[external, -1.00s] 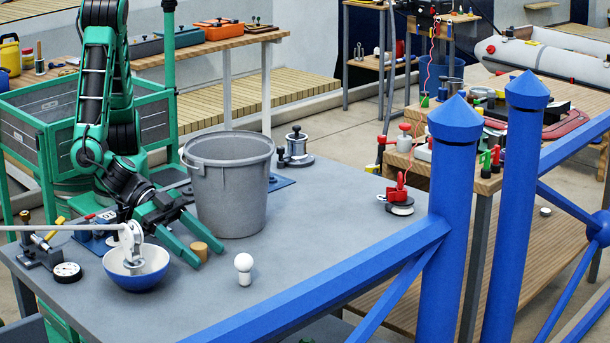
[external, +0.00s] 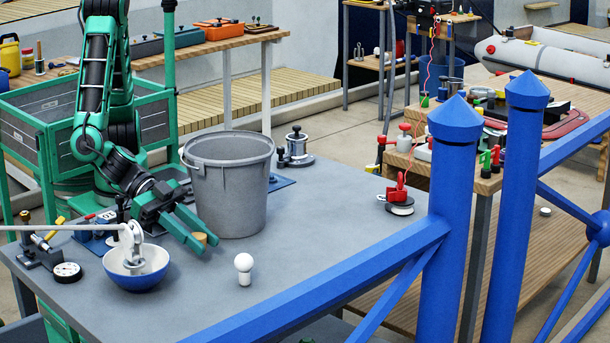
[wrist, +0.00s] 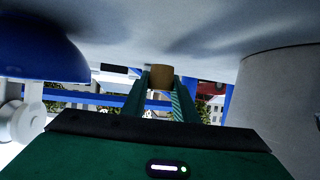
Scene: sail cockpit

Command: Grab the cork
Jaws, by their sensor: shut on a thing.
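The cork (external: 201,238) is a small tan cylinder on the grey table, between the blue bowl and the grey bucket. In the external view a green finger hides part of it. My gripper (external: 204,243) is shut on the cork, with a green finger on either side. In the wrist view the cork (wrist: 161,76) sits between the two fingertips of my gripper (wrist: 161,84). I cannot tell whether the cork is clear of the table.
The grey bucket (external: 232,195) stands close on the right of the gripper. The blue bowl (external: 138,278) with a white fitting stands on its left. A white bulb-shaped piece (external: 244,268) stands in front.

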